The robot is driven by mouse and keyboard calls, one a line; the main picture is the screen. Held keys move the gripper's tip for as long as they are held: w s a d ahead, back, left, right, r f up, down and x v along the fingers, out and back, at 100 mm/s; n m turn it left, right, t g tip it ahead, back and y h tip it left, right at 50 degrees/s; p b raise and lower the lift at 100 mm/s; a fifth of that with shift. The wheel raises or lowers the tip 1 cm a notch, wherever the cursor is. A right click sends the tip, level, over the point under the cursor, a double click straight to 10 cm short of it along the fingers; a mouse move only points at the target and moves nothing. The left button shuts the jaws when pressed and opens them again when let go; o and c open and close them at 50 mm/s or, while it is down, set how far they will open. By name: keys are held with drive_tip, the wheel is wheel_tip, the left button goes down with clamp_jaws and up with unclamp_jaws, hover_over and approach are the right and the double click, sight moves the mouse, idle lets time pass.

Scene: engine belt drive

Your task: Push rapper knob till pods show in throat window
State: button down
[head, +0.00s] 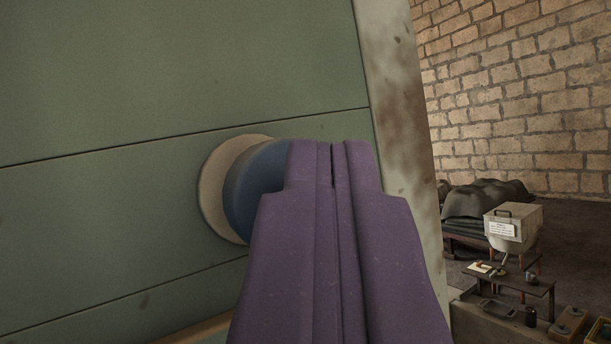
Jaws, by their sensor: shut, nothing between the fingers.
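A round blue knob (250,190) with a pale collar (213,190) behind it sits on a green panelled wall (120,210). My purple gripper (332,145) is shut and empty, its fingers pointing away from me. The fingertips overlap the right side of the knob in the head view and hide that part. I cannot tell whether they touch the knob. No throat window and no pods are in view.
A stained pale post (398,100) edges the panel on the right. Beyond it, a white box (513,225), a low table (505,283) and dark covered heaps (482,200) stand before a brick wall (520,90).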

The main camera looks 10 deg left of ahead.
drive_tip(key=shift+w+a+p, duration=0.3)
drive_tip(key=shift+w+a, duration=0.1)
drive_tip(key=shift+w, duration=0.1)
idle(0.8)
drive_tip(key=shift+s, duration=0.1)
drive_tip(key=s+d+b, duration=0.2)
drive_tip(key=b, duration=0.1)
drive_tip(key=shift+s+f, duration=0.1)
drive_tip(key=shift+s, duration=0.05)
idle(0.3)
